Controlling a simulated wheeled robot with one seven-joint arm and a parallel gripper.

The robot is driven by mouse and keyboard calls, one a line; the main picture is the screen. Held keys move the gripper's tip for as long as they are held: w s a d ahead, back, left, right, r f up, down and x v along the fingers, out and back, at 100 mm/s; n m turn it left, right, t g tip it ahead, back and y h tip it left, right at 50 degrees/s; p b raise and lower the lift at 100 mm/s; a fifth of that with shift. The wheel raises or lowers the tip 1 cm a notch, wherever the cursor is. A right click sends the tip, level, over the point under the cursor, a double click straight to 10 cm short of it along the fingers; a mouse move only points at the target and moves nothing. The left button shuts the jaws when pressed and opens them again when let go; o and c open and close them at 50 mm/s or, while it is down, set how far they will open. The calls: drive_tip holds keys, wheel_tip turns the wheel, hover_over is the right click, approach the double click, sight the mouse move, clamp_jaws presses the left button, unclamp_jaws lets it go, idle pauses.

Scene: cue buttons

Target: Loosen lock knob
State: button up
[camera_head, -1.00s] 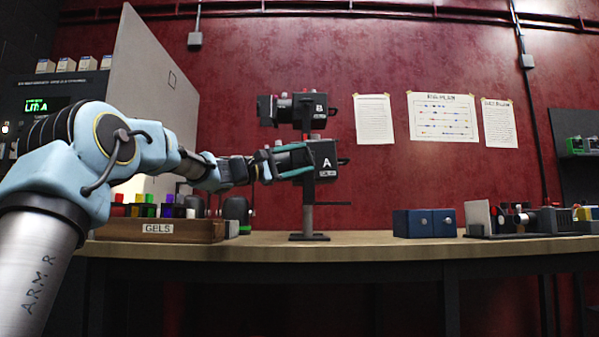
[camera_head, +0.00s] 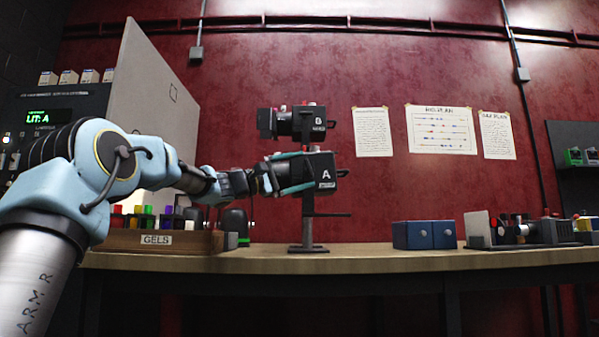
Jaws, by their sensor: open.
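Two black lamp heads are mounted one above the other on a stand (camera_head: 308,232) on the bench. The upper one is lamp B (camera_head: 297,123) and the lower one is lamp A (camera_head: 325,173). My gripper (camera_head: 303,171) is at the left side of lamp A, its teal fingers apart and around or beside that lamp's left part. I cannot tell whether the fingers touch it. Small red parts show on top of the lamps, but I cannot tell which part is the lock knob. My gripper hides the left part of lamp A.
A wooden GELS box (camera_head: 155,241) with coloured pieces stands left of the stand. A blue box (camera_head: 424,235) and a black device (camera_head: 530,232) stand to the right on the bench (camera_head: 360,257). A grey panel (camera_head: 158,100) rises behind my arm.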

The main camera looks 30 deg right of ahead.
drive_tip(key=v, duration=1)
drive_tip(key=shift+a+f, duration=0.15)
drive_tip(key=shift+a, duration=0.25)
